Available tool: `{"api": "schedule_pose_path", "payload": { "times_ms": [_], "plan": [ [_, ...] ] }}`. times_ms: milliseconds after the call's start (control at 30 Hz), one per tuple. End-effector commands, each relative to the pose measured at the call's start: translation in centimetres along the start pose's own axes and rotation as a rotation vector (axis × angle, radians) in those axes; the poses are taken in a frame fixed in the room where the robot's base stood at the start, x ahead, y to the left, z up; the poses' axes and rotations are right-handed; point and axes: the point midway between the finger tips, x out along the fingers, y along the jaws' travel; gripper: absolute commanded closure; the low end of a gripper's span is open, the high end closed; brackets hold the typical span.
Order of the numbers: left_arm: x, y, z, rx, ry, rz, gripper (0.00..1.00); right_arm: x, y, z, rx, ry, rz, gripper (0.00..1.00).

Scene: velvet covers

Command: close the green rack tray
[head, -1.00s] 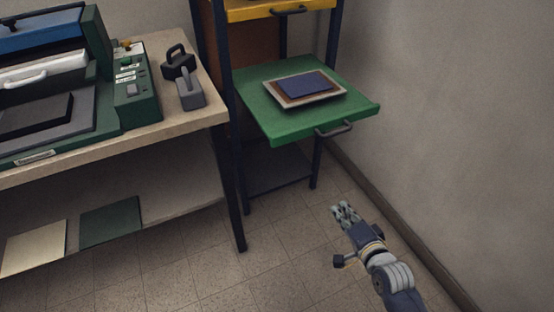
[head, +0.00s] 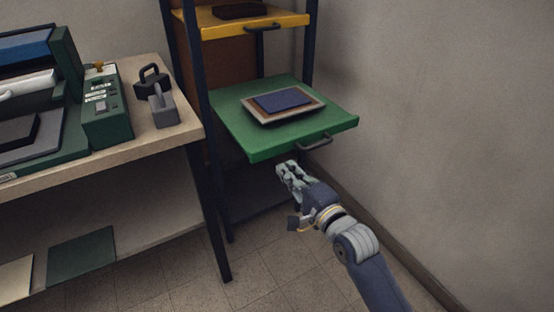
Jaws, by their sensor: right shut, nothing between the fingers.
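The green rack tray (head: 236,127) is pulled out from the dark rack toward me. It has a dark bar handle (head: 314,143) on its front edge, right of the middle. A stack with a pale board and a blue book-like cover (head: 284,100) lies on the tray. My right gripper (head: 288,170) is shut and empty. It appears just below and left of the handle, in front of the tray's front edge, and I see no contact. My left gripper is not in view.
A yellow tray (head: 225,29) sits above in the same rack, with a dark block on it. A workbench (head: 185,133) with a green machine and two weights stands at left. A bare wall (head: 430,120) closes the right side. The floor below is clear.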

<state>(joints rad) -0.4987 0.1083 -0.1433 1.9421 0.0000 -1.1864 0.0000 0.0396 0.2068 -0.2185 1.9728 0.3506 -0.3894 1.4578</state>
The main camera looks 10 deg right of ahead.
Motion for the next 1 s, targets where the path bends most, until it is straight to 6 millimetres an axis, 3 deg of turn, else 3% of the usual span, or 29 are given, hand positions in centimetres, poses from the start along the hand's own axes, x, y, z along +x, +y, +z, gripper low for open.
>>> {"api": "schedule_pose_path", "payload": {
  "times_ms": [200, 400, 1000],
  "plan": [
    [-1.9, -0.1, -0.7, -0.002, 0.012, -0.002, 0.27, 3.6, 0.1, 0.0, -0.002, 0.0, -0.002, 1.0],
    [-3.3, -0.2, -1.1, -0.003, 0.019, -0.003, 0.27, 5.6, 0.1, 0.0, 0.0, 0.0, -0.001, 1.0],
    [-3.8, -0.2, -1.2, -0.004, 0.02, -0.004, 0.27, 6.4, 0.0, 0.0, 0.0, 0.001, 0.0, 1.0]
  ]
}}
